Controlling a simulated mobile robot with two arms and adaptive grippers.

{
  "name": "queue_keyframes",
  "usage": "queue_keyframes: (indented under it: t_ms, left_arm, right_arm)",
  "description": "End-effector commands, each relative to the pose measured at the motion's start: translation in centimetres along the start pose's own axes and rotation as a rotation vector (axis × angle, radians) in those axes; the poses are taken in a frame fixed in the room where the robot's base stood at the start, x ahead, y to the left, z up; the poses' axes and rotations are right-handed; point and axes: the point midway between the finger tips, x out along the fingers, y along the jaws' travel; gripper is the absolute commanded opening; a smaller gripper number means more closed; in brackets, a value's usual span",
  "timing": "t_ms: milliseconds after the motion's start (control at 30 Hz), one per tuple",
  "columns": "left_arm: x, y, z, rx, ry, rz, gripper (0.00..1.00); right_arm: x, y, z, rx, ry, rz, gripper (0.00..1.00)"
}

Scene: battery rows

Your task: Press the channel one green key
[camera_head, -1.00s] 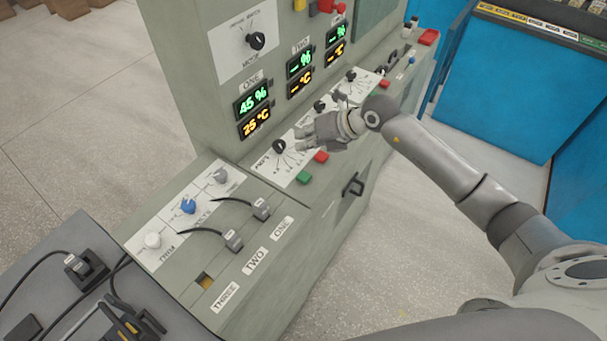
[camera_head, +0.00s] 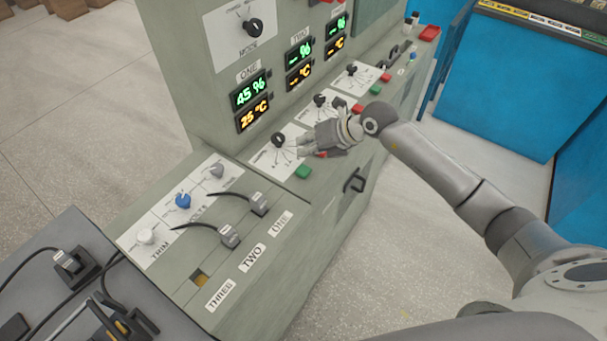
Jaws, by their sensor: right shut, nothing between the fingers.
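The channel one green key (camera_head: 303,172) is a small green block on the sloping front of the grey-green console (camera_head: 225,269), below the channel one dial (camera_head: 278,139). My right gripper (camera_head: 303,147) is shut and empty. Its fingertips are just above the green key in the picture, and I see a gap between them. The gripper body partly covers the channel one red key (camera_head: 322,155). The channel one display (camera_head: 250,91) reads 45 % and 25 °C. My left gripper is not in view.
Other dials and keys, such as the channel two dial (camera_head: 320,101), continue along the console to the right. Plugs with black cables (camera_head: 229,235) sit in sockets on the left shelf. A dark handle (camera_head: 354,181) juts from the console front. A blue cabinet (camera_head: 500,90) stands at right.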

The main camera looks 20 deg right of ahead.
Motion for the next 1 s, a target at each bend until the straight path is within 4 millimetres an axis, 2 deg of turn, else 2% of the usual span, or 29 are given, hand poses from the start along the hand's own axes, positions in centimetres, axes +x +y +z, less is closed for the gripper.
queue_keyframes:
  t_ms: [33, 233, 1000]
  left_arm:
    - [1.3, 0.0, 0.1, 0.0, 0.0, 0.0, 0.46]
    - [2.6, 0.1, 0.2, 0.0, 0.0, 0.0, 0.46]
    - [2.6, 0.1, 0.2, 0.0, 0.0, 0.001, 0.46]
  right_arm:
    - [1.0, -0.7, -0.8, 0.001, 0.0, 0.0, 0.0]
    - [2.4, -1.7, -1.7, 0.0, 0.0, 0.001, 0.0]
    - [2.5, -1.8, -1.8, 0.0, 0.0, 0.001, 0.0]
